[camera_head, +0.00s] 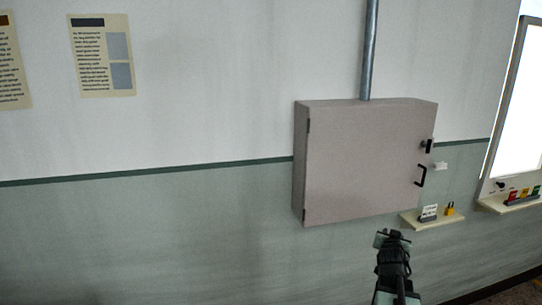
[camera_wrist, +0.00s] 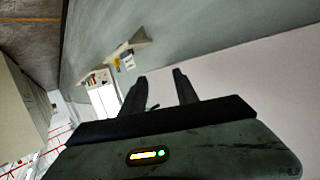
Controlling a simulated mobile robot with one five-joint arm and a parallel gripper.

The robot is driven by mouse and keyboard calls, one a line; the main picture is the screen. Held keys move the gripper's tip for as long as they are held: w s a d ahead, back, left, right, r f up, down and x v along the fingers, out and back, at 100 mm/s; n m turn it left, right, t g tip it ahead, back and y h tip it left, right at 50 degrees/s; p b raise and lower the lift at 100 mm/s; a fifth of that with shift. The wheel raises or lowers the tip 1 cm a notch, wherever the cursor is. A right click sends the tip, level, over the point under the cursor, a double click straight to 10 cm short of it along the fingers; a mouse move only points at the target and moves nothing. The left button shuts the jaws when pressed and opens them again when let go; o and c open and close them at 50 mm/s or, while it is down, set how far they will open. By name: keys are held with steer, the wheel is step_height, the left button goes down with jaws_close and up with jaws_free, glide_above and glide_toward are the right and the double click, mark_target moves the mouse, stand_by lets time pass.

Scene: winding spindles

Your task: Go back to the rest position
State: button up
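My gripper (camera_head: 392,236) is in front of the wall, below the lower right part of a closed grey cabinet (camera_head: 360,160) in the head view. In the wrist view, the two dark fingers of my gripper (camera_wrist: 160,78) stand apart, and nothing is held between them. A small dark piece shows in the gap; I cannot tell for sure what it is. The cabinet has a black handle (camera_head: 421,176) and a dark latch (camera_head: 428,146) on its right side.
A small shelf (camera_head: 432,223) right of my gripper holds a yellow padlock (camera_head: 450,209) and a white tag (camera_head: 429,212). Another shelf (camera_head: 510,204) with coloured items sits under a bright panel (camera_head: 518,100). A conduit (camera_head: 370,50) rises from the cabinet.

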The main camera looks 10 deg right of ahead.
steer(key=a+f+n+g+y, duration=0.2)
steer(key=a+f, duration=0.2)
steer(key=a, duration=0.5)
steer(key=a+f+n+g+y, duration=0.1)
steer(key=a+f+g+y, duration=0.1)
steer(key=a+f, duration=0.5)
steer(key=a+f+n+g+y, duration=0.1)
steer(key=a+f+n+y, duration=0.15)
steer(key=a, duration=0.95)
steer(key=s+a+f+n+g+y, duration=0.1)
steer(key=s+a+g, duration=0.2)
steer(key=a, duration=0.6)
steer(key=s+a+f+n+g+y, duration=0.2)
steer(key=s+a, duration=0.5)
steer(key=a, duration=0.2)
steer(key=shift+g, duration=0.4)
steer(key=shift+a+n, duration=0.1)
steer(key=shift+n, duration=0.15)
